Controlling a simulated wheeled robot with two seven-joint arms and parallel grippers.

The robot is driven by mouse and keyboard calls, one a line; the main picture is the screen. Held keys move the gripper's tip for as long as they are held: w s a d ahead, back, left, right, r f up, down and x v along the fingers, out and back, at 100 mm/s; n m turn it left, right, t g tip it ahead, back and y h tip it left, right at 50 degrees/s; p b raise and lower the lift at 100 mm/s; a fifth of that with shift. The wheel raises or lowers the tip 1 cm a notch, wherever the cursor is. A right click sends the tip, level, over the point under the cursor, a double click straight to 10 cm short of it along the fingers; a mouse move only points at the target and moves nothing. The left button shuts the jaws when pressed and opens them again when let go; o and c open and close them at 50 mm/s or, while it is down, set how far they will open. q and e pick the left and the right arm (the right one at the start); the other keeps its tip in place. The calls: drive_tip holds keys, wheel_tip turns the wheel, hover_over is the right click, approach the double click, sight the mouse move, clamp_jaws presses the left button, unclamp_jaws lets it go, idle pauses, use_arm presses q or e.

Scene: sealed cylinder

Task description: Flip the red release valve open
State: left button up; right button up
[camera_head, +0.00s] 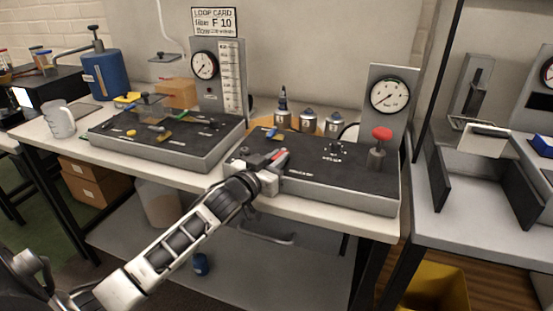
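My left arm reaches in from the lower left. Its gripper (265,165) is over the front left part of the right-hand black-topped panel (335,178). A small red part (281,156) shows right at the gripper's fingers; it may be the red release valve, but the gripper partly hides it. I cannot tell whether the fingers touch it or are closed on it. A separate round red knob (381,134) sits on a grey post at the panel's right, apart from the gripper. My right gripper is not in view.
A dial gauge (389,95) stands behind the red knob. Several small metal-and-brass weights (308,119) stand behind the panel.

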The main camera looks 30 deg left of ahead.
use_arm(q)
clamp_jaws()
drive_tip(key=shift+d, duration=0.1)
drive_tip(key=shift+d+r+n+y, duration=0.15)
drive_tip(key=shift+n+y, duration=0.25)
drive_tip(key=shift+y, duration=0.2)
drive_tip(key=shift+d+n+g+y+b, duration=0.2)
drive_tip(key=shift+n+g+y+b, duration=0.15)
drive_tip(key=shift+n+y, duration=1)
drive_tip(key=o, duration=0.6)
unclamp_jaws()
drive_tip(key=shift+m+y, duration=0.25)
drive_tip(key=shift+m, duration=0.1)
drive_tip(key=shift+o, duration=0.2)
drive_tip(key=shift+s+d+f, duration=0.1)
drive_tip(key=shift+s+f, duration=0.1)
drive_tip(key=shift+s, duration=0.2)
drive_tip(key=b+v, duration=0.1)
drive_tip(key=v, duration=1.4)
